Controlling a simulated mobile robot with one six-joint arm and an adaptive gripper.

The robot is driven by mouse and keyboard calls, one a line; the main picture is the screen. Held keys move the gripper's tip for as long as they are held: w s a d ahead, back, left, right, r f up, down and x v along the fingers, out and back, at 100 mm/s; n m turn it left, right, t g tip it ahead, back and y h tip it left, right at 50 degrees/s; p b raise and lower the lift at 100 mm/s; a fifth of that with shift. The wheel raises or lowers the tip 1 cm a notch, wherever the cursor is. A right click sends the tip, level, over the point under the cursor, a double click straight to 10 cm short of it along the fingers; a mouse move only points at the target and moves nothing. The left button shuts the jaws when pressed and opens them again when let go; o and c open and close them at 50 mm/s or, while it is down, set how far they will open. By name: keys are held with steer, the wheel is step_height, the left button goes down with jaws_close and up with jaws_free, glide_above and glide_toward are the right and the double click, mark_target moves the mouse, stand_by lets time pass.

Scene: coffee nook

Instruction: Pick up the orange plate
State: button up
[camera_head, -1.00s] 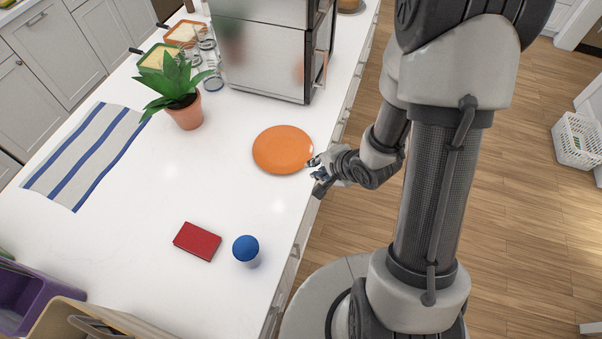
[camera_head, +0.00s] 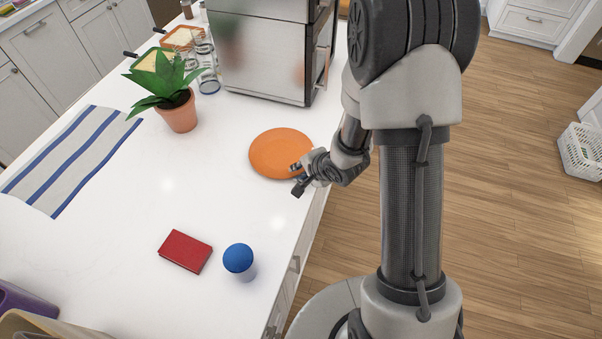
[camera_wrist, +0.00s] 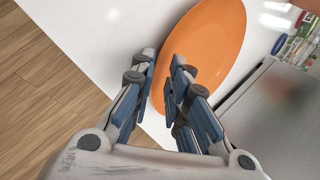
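The orange plate (camera_head: 277,152) lies on the white counter (camera_head: 130,215), close to its right edge. It also shows in the wrist view (camera_wrist: 215,45). My gripper (camera_head: 297,180) is at the plate's near right rim in the head view. In the wrist view my gripper (camera_wrist: 163,85) is open, with a gap between its blue-padded fingers. The plate's rim shows in that gap, one finger over the plate and the other outside its rim. I cannot tell whether either finger touches it. My gripper hides a small part of the rim.
A metal-fronted appliance (camera_head: 262,55) stands behind the plate, and a potted plant (camera_head: 178,115) stands to its left. A red box (camera_head: 185,251) and a blue-topped object (camera_head: 239,260) are nearer. A striped cloth (camera_head: 70,160) lies at left. The counter left of the plate is clear.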

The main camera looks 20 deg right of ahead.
steer(key=shift+w+f, duration=0.1)
steer(key=shift+f, duration=0.1)
steer(key=shift+c, duration=0.4)
jaws_close()
